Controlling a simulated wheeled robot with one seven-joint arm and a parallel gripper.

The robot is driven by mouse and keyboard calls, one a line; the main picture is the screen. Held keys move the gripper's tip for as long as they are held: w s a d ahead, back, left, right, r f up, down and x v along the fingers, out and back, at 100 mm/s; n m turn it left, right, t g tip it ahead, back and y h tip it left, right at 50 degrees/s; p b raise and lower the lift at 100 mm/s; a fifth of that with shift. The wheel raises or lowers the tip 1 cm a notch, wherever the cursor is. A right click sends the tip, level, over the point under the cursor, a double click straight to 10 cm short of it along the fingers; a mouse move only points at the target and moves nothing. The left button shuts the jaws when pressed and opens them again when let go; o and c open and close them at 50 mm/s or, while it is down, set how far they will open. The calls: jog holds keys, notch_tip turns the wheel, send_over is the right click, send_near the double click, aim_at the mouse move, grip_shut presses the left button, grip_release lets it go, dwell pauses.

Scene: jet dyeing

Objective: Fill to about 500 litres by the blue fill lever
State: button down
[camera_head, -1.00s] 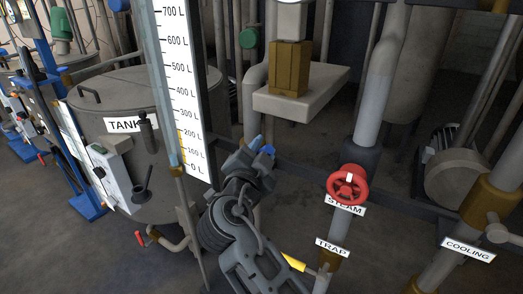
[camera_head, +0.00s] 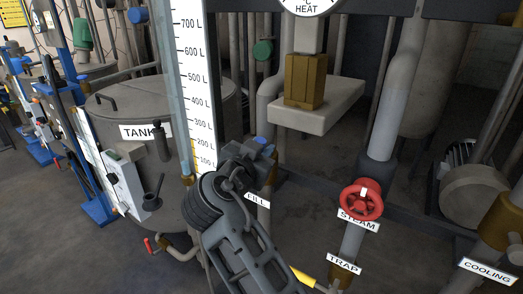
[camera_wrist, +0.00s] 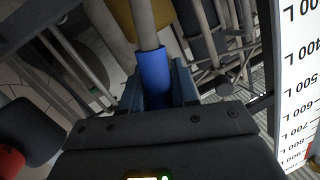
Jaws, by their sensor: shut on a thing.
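My gripper (camera_head: 262,150) is shut on the blue fill lever (camera_wrist: 153,75); in the wrist view the blue sleeve on a grey rod sits between its two fingers. In the head view only a small blue piece of the lever (camera_head: 262,140) shows between the jaws. The FILL label (camera_head: 257,200) is partly hidden beside my arm. The white litre scale (camera_head: 197,80) stands behind and left of the gripper, its lowest marks hidden by my arm. A short yellow strip shows on its left edge near 100 to 200 L; I cannot tell whether it is the level.
The grey tank (camera_head: 215,110) with its TANK label stands at left, with a grey control box (camera_head: 125,185) before it. The red STEAM handwheel (camera_head: 361,199) is right of my arm, with the yellow TRAP lever (camera_head: 303,277) below. A pale block (camera_head: 320,104) juts out above.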

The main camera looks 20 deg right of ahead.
jog(key=c, duration=0.9)
grip_release()
jog(key=shift+c, duration=0.2)
jog(key=shift+a, duration=0.1)
jog(key=f+b+v, duration=0.1)
jog(key=v, duration=0.6)
jog(key=shift+s+a+r, duration=0.2)
jog(key=shift+s+r, duration=0.1)
jog(key=shift+r, duration=0.25)
